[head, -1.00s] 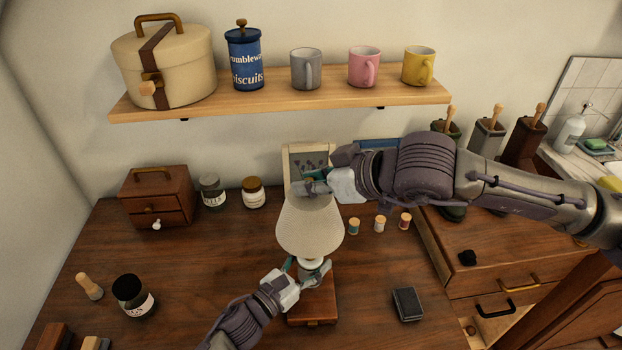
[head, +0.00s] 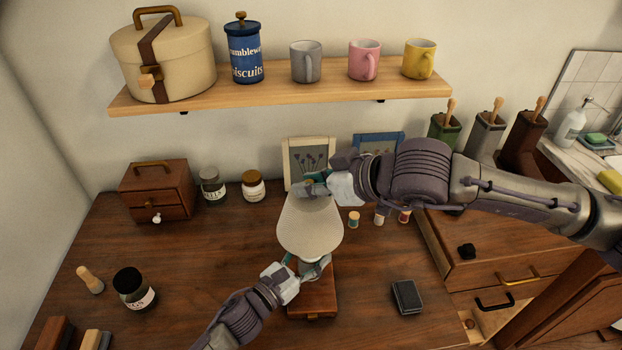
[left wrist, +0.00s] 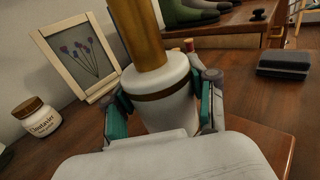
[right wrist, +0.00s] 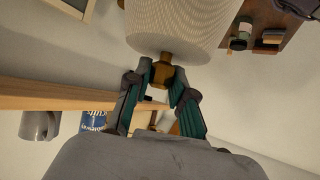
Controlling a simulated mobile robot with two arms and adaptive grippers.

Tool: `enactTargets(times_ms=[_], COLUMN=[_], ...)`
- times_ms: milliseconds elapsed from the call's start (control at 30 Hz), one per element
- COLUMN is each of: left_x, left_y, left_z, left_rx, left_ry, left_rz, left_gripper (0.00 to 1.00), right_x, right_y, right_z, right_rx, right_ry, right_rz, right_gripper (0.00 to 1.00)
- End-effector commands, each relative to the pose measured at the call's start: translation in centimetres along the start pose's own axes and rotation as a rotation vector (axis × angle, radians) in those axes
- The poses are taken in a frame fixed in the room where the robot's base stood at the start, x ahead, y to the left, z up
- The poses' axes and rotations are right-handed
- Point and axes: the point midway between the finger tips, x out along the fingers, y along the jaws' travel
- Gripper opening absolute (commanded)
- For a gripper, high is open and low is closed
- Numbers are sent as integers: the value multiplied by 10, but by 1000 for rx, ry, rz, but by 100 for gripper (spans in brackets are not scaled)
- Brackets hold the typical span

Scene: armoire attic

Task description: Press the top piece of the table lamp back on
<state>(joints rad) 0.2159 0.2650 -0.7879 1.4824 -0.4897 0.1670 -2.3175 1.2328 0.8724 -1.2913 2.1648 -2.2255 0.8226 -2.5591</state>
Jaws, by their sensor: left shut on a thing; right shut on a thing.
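The table lamp stands upright on the desk, on a square wooden foot (head: 312,297). Its white body (left wrist: 166,100) with a brown band and a brass stem (left wrist: 144,35) fills the middle of the left wrist view. My left gripper (head: 311,268) is shut around the white body. The pale lampshade (head: 310,228) is above the body. My right gripper (head: 312,189) is over the shade's top, and in the right wrist view it (right wrist: 162,85) is shut on the brass knob (right wrist: 162,72) at the shade's end. The joint between shade and stem is hidden.
Framed flower pictures (head: 310,160) lean on the wall behind the lamp. Small bottles (head: 354,219) stand right of the shade. A dark block (head: 407,296) lies to the right. A shelf (head: 280,94) with mugs is above.

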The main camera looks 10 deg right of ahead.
Motion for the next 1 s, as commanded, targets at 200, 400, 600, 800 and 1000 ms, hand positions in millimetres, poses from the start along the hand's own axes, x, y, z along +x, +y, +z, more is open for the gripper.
enactTargets(times_ms=[200, 400, 600, 800, 1000], left_x=[0, 0, 0, 0, 0], left_y=[0, 0, 0, 0, 0], left_z=[1, 1, 1, 1, 1], left_rx=[0, 0, 0, 0, 0], left_ry=[-1, -1, -1, -1, -1], left_rz=[0, 0, 0, 0, 0], left_gripper=[29, 29, 29, 29, 29], right_x=[0, 0, 2, 6, 9], right_y=[0, 0, 0, 0, 0], right_z=[0, 0, 3, 8, 13], right_rx=[0, 0, 1, 1, 0], right_ry=[1, 1, 0, 0, 0], right_rz=[0, 0, -1, -1, -1], right_gripper=[0, 0, 0, 0, 0])
